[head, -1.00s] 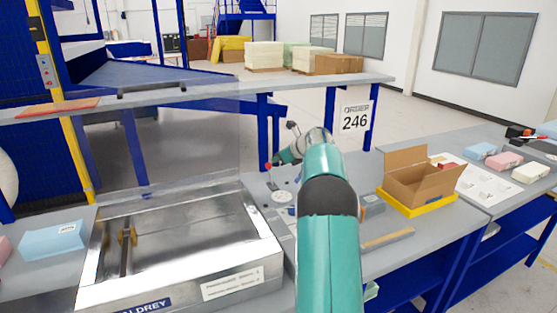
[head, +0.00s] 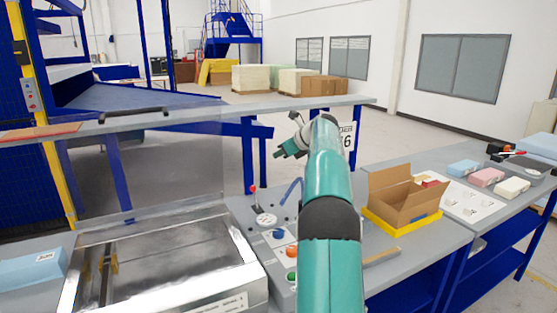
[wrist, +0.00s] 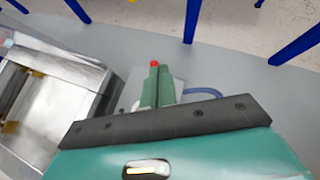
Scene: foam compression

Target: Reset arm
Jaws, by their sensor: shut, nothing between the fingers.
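My teal arm reaches forward in the middle of the head view. My gripper (head: 279,154) is at its far end, small and raised above the back of the bench, pointing left. In the wrist view my gripper (wrist: 156,82) shows as two green fingers close together, shut, with nothing held. A red-tipped lever (head: 254,190) stands on the control panel to the left of my arm. The gripper is above and apart from it in the head view.
A metal compression machine (head: 255,283) stands at the front left, with a blue foam block (head: 33,268) beside it. An open cardboard box (head: 400,202) sits in a yellow tray (head: 420,221) at right. Foam blocks (head: 487,177) lie farther right. A shelf (head: 200,118) runs along the back.

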